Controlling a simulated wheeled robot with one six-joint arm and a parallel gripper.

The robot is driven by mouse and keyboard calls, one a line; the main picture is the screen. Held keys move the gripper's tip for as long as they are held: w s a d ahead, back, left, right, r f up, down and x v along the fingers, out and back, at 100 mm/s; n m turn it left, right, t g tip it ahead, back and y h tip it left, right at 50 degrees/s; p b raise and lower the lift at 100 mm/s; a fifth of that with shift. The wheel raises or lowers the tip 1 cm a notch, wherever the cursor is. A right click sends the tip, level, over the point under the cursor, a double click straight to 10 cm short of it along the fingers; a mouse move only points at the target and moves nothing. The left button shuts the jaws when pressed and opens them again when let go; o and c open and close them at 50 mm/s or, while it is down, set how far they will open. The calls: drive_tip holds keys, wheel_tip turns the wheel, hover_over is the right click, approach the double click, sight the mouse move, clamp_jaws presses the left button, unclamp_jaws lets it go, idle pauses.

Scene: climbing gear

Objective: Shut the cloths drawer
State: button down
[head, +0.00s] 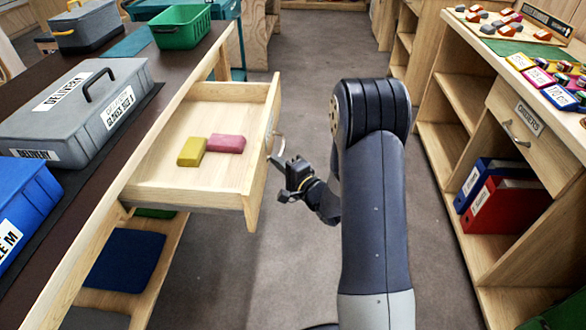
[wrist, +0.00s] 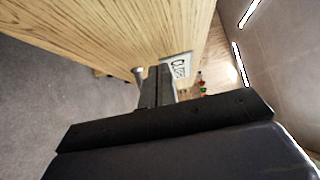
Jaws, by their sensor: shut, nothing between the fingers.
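The open drawer (head: 190,112) sticks out from the left workbench. My gripper (head: 281,163) is shut and empty, close to the outer face by the handle. In the wrist view my closed fingers (wrist: 157,85) point along the wooden front (wrist: 110,30), beside a white label (wrist: 177,66) that is only partly readable. I cannot tell whether they touch the panel.
The workbench carries a grey delivery box (head: 75,110), a blue box (head: 25,205) and a green crate (head: 181,27). A blue cloth-like item (head: 125,260) lies on the shelf under the drawer. Right shelving (head: 465,95) has a closed drawer (head: 520,130) and binders. The aisle floor (head: 300,75) is clear.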

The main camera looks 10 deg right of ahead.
drive_tip(key=shift+w+a, duration=0.25)
drive_tip(key=shift+a, duration=0.45)
drive_tip(key=shift+a, duration=0.1)
